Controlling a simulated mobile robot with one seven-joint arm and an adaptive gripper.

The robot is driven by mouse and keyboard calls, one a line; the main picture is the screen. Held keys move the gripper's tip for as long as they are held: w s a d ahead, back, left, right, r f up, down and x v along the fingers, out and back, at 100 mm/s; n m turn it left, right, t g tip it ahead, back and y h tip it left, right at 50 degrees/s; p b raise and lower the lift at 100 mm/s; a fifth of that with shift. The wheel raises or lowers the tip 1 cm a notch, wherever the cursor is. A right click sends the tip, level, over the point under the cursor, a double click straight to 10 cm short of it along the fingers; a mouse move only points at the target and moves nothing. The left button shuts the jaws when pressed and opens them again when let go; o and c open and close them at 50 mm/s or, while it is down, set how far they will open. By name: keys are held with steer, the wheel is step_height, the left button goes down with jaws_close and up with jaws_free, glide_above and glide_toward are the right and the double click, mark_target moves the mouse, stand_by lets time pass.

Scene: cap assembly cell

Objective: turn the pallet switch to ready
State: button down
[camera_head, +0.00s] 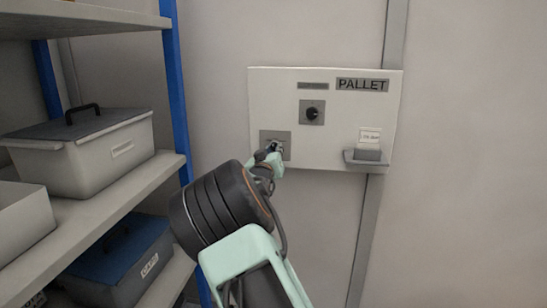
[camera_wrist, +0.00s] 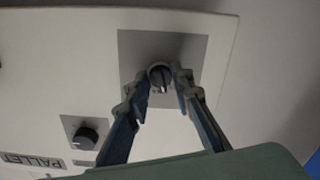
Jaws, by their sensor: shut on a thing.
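A white wall panel (camera_head: 340,110) with the label "PALLET" (camera_head: 362,85) is on the wall ahead. Its lower left grey plate (camera_head: 265,136) carries a dark rotary knob, mostly hidden by my gripper in the head view. In the wrist view this knob (camera_wrist: 160,77) shows between my fingertips on its grey plate (camera_wrist: 190,48). My gripper (camera_wrist: 162,84) is shut on the knob, with one finger on each side; it also shows in the head view (camera_head: 272,152). A second dark knob (camera_head: 312,113) sits higher on the panel, and in the wrist view (camera_wrist: 85,138) it is at lower left.
A small holder (camera_head: 367,157) with a card juts from the panel's lower right. A shelf rack with a blue post (camera_head: 174,80) stands at left, holding a lidded grey box (camera_head: 85,150) and a blue-lidded box (camera_head: 118,255). The wall to the right is clear.

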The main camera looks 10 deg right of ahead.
steer(key=m+b, duration=0.4)
steer(key=m, duration=0.3)
steer(key=shift+f, duration=0.15)
steer(key=m+b, duration=0.3)
steer(key=m, duration=0.2)
steer(key=shift+a+m, duration=0.15)
steer(key=shift+m, duration=0.15)
steer(key=c, duration=1.7)
jaws_free()
steer(key=shift+r, duration=0.2)
steer(key=v, duration=1.2)
